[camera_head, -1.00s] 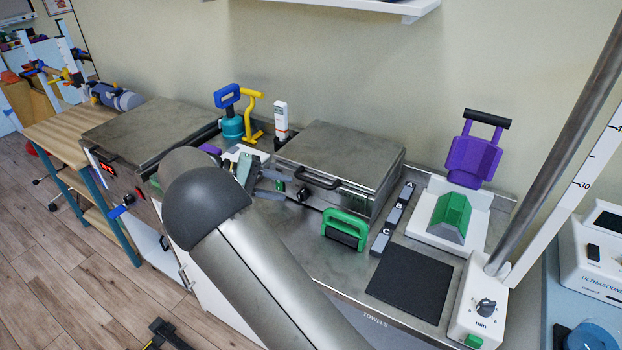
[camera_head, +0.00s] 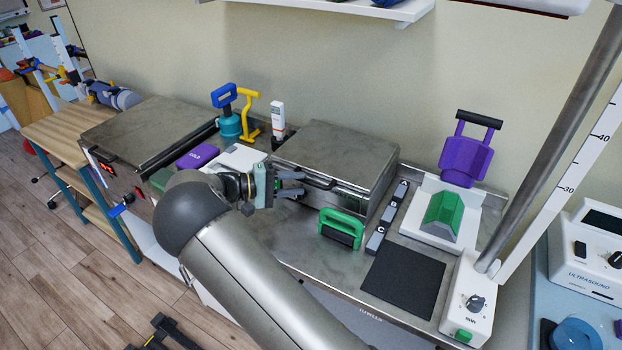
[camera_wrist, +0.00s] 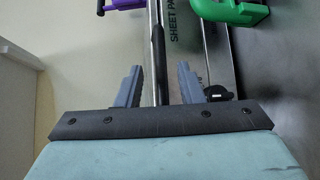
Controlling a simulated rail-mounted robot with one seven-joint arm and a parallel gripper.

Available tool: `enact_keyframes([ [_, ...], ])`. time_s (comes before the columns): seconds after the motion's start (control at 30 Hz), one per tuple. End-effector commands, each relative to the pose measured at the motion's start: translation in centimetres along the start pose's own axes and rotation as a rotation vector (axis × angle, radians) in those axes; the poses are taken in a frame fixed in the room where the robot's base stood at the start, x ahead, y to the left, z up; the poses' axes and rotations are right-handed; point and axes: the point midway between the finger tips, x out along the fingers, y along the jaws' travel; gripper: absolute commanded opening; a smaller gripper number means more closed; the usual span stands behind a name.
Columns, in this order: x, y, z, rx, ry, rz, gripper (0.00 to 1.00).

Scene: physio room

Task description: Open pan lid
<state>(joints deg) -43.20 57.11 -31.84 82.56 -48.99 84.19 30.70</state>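The middle steel box with a flat lid (camera_head: 335,148) stands on the counter against the wall in the head view, and its lid is shut. A dark handle (camera_head: 318,182) runs along its front, partly hidden by my gripper. My gripper (camera_head: 300,184) is at the left part of that front, close to the handle. In the wrist view my gripper (camera_wrist: 159,88) has its two grey fingers apart, with a dark bar (camera_wrist: 159,55) running lengthwise between them. I cannot tell whether they touch it. Lettering beginning "SHEET PA" shows beside the bar.
A green-handled block (camera_head: 341,228) stands right in front of the box. A second steel lidded box (camera_head: 150,125) is at the left. A purple block (camera_head: 197,157), a teal kettlebell-like item (camera_head: 229,125) and a white tube (camera_head: 278,118) are near. A black mat (camera_head: 403,283) lies at right.

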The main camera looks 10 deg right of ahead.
Motion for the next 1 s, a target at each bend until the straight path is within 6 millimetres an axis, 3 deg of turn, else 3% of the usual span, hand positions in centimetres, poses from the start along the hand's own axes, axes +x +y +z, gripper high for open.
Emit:
enact_keyframes([
  [0.1,2.2,0.2,0.1,-0.002,-0.003,0.000,0.34],
  [0.3,4.2,0.0,0.0,-0.001,-0.001,0.000,0.34],
  [0.67,4.7,-0.1,0.0,0.000,0.000,-0.001,0.34],
  [0.8,4.7,0.0,0.0,0.000,0.000,0.000,0.00],
  [1.0,4.7,0.0,0.0,0.000,0.000,-0.001,0.00],
])
